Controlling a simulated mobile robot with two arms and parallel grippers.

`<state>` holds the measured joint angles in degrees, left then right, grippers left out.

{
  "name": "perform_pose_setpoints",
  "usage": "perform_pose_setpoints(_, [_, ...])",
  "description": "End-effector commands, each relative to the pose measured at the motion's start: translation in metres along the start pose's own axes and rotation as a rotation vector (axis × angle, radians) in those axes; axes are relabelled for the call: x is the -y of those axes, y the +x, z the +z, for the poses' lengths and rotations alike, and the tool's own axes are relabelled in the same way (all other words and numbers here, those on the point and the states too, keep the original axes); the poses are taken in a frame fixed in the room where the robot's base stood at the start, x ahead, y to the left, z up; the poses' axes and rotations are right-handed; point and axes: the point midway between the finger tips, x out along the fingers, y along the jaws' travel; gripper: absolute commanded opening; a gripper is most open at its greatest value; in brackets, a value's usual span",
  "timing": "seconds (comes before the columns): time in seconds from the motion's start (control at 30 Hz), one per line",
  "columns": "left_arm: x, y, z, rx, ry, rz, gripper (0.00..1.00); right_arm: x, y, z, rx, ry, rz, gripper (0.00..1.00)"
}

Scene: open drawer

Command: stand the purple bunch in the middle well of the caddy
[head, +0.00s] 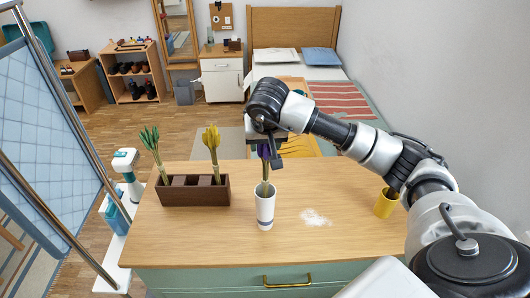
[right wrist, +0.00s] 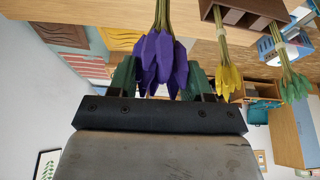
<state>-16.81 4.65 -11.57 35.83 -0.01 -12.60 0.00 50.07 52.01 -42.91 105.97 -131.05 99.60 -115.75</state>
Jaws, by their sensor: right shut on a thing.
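The purple bunch (head: 263,152) is upright in my right gripper (head: 268,142), which is shut on it near the flowers. Its green stems run down to the mouth of a white cup (head: 265,211) with a grey band; their lower ends are hidden. In the right wrist view the purple flowers (right wrist: 163,62) hang between the two dark green fingers. The brown caddy (head: 194,196) stands left of the cup. A green bunch (head: 150,142) stands in its left well and a yellow bunch (head: 212,140) in its right well. Its middle well shows no bunch. My left gripper is not in view.
A wooden counter (head: 300,236) carries these things. White powder (head: 315,217) lies right of the cup, and a yellow cup (head: 385,203) stands farther right beside my arm. A quilted blue panel (head: 45,130) with metal rails is at the left.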

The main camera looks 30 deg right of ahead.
Motion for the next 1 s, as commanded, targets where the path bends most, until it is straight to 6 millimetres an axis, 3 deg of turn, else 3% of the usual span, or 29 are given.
perform_pose_setpoints(0.1, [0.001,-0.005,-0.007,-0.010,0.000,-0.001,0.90,0.000,0.015,0.008,0.007,-0.002,0.002,0.14])
perform_pose_setpoints(0.3, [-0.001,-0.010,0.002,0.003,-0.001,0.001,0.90,0.000,0.037,0.016,0.003,0.000,0.000,0.14])
perform_pose_setpoints(0.7, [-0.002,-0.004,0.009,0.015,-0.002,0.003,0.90,0.000,0.043,0.018,0.000,-0.001,0.000,0.14])
perform_pose_setpoints(0.73, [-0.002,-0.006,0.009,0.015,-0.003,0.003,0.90,0.000,0.041,0.017,0.001,-0.001,0.000,0.54])
perform_pose_setpoints(0.87, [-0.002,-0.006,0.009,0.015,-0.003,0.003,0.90,0.000,0.041,0.017,0.001,-0.001,0.000,0.74])
perform_pose_setpoints(1.0, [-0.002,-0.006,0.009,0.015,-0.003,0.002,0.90,0.000,0.041,0.017,0.001,-0.001,0.000,0.75])
